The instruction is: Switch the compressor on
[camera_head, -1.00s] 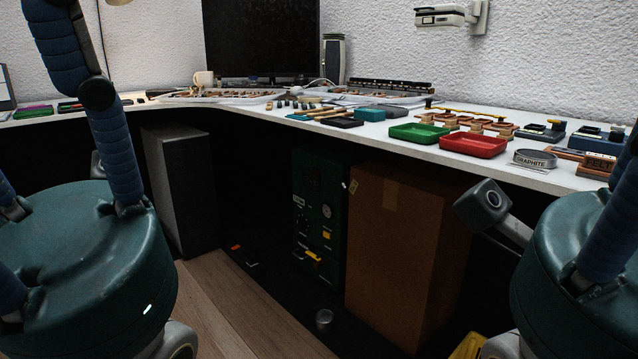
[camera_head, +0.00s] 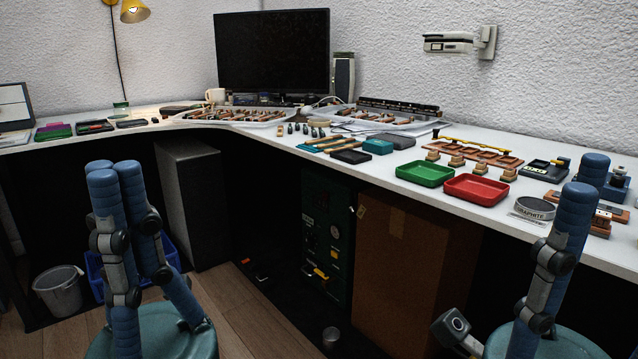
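The compressor (camera_head: 312,235) appears to be the dark green unit under the desk. Its front carries a round gauge (camera_head: 335,232), a yellow part (camera_head: 336,256) and an orange-yellow handle or switch (camera_head: 320,273). The switch position is too small to read. My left gripper (camera_head: 117,168) stands at lower left, its blue fingers pointing up, well apart from the compressor. Its fingers overlap in this view, and nothing shows between them.
A brown box (camera_head: 405,270) stands right of the compressor, and a dark cabinet (camera_head: 190,205) stands to its left. A metal can (camera_head: 331,338) is on the floor in front. The white desktop (camera_head: 270,135) overhangs the compressor. A bucket (camera_head: 60,290) and blue crate (camera_head: 95,270) sit at left.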

